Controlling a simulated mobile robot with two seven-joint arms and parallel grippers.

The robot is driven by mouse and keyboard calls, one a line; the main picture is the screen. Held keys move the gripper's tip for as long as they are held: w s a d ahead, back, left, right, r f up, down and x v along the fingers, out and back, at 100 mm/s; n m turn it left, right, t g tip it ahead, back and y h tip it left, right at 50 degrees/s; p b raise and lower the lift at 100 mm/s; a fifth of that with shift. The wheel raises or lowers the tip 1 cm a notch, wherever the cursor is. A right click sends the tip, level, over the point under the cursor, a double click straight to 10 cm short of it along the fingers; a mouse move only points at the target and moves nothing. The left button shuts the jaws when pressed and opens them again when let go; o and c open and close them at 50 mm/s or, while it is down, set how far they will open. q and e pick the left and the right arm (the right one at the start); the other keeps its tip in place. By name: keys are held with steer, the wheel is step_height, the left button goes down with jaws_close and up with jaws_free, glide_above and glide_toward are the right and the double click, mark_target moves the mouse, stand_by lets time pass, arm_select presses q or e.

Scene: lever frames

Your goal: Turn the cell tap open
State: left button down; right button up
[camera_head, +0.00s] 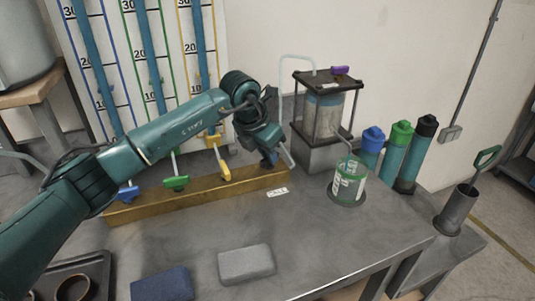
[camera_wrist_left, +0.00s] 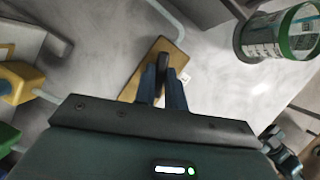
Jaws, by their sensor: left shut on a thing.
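My left gripper (camera_head: 272,158) is at the right end of a brass-coloured bar (camera_head: 150,208) on the bench. In the left wrist view, its two fingers (camera_wrist_left: 162,88) are shut on a dark upright tap handle (camera_wrist_left: 163,62) that stands on the bar's end (camera_wrist_left: 139,80). In the head view the gripper mostly hides this handle. A glass-walled cell (camera_head: 328,115) with a dark top stands just behind and right of the gripper. A small white label (camera_head: 277,192) lies in front of the bar's end. My right gripper is not in view.
Blue (camera_head: 127,193), green (camera_head: 176,183) and yellow (camera_head: 224,172) taps stand along the bar, left of the gripper. A green-rimmed beaker (camera_head: 348,183) and several capped bottles (camera_head: 392,150) stand to the right. A grey block (camera_head: 246,265) lies in front.

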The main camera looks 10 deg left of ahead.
arm_select(q)
steer(key=n+y+b, duration=0.1)
steer(key=n, duration=0.2)
steer(key=shift+d, duration=0.1)
steer(key=n+y+b, duration=0.1)
steer(key=n, duration=0.1)
steer(key=shift+d+n+t, duration=0.1)
steer(key=shift+n+t, duration=0.2)
steer(key=n+y+b, duration=0.1)
steer(key=n, duration=0.1)
steer(key=shift+n+b, duration=0.35)
steer(key=shift+n, duration=0.05)
steer(key=shift+d+n+y+b, duration=0.1)
steer(key=shift+n+y+b, duration=0.45)
steer(key=shift+n, duration=0.65)
steer(key=shift+n+g+y, duration=0.4)
steer(key=shift+n+y, duration=0.05)
steer(key=shift+n, duration=0.65)
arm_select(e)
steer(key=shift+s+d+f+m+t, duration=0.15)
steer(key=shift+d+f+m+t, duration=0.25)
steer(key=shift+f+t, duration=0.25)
arm_select(q)
steer(key=shift+b, duration=0.3)
steer(key=c, duration=1.5)
jaws_free()
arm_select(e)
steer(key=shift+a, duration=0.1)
arm_select(q)
steer(key=shift+o, duration=0.2)
